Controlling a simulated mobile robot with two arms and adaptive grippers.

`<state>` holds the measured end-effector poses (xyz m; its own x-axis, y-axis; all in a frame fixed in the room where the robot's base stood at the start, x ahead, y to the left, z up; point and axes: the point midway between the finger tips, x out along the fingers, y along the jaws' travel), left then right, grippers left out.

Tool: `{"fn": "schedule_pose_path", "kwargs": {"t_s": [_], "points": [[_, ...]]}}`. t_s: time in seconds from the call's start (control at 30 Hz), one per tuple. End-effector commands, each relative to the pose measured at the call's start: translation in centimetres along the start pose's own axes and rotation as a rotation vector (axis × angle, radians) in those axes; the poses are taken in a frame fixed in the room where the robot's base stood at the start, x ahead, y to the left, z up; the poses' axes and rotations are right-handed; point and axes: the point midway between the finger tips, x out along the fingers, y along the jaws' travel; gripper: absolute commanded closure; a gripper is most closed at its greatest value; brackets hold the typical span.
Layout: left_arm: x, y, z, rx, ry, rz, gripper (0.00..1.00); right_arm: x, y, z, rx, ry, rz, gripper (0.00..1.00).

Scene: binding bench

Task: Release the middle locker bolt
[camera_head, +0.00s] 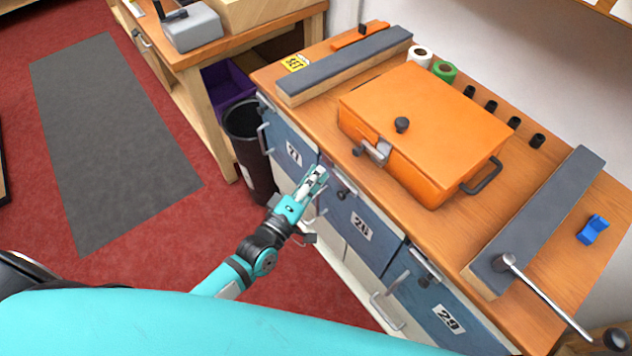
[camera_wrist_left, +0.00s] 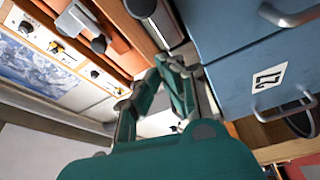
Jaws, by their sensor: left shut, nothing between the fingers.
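The middle locker, number 28 (camera_head: 361,227), has a blue door below the bench top. Its bolt (camera_head: 345,190), metal with a dark knob, sits near the door's upper left corner. My left gripper (camera_head: 320,174) is shut and empty, just left of and slightly above this bolt. I cannot tell if they touch. In the left wrist view my gripper's fingertips (camera_wrist_left: 172,62) are together, just below a grey metal fitting (camera_wrist_left: 163,22) that appears to be the bolt. Whether the bolt is drawn or thrown cannot be told. My right gripper is not in view.
Locker 27 (camera_head: 293,152) is on the left, locker 29 (camera_head: 447,317) on the right. Door handles stick out below my gripper. An orange latched box (camera_head: 440,120) stands on the bench top above. A dark bin (camera_head: 249,150) stands left of the lockers.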

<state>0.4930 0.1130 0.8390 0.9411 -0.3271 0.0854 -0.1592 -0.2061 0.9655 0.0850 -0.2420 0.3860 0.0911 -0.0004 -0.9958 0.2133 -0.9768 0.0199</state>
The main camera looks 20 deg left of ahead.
Motion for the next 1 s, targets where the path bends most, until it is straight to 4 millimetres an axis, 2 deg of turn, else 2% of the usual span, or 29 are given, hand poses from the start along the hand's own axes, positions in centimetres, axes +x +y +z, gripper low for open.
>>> {"fn": "schedule_pose_path", "kwargs": {"t_s": [0.03,0.23,0.43,0.63,1.0], "points": [[-1.4,-0.4,0.1,0.000,-0.003,-0.005,1.00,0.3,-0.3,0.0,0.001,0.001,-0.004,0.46],[-5.8,-0.3,0.1,-0.001,-0.002,-0.003,1.00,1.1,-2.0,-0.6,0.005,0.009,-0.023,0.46],[-8.9,-0.2,0.0,0.001,0.000,-0.001,1.00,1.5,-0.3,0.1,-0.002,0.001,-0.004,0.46],[-10.0,0.0,-0.1,0.001,0.002,0.002,1.00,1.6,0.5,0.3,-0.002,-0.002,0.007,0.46],[-10.1,0.0,-0.1,0.001,0.002,0.002,1.00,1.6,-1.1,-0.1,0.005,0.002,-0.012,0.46]]}}
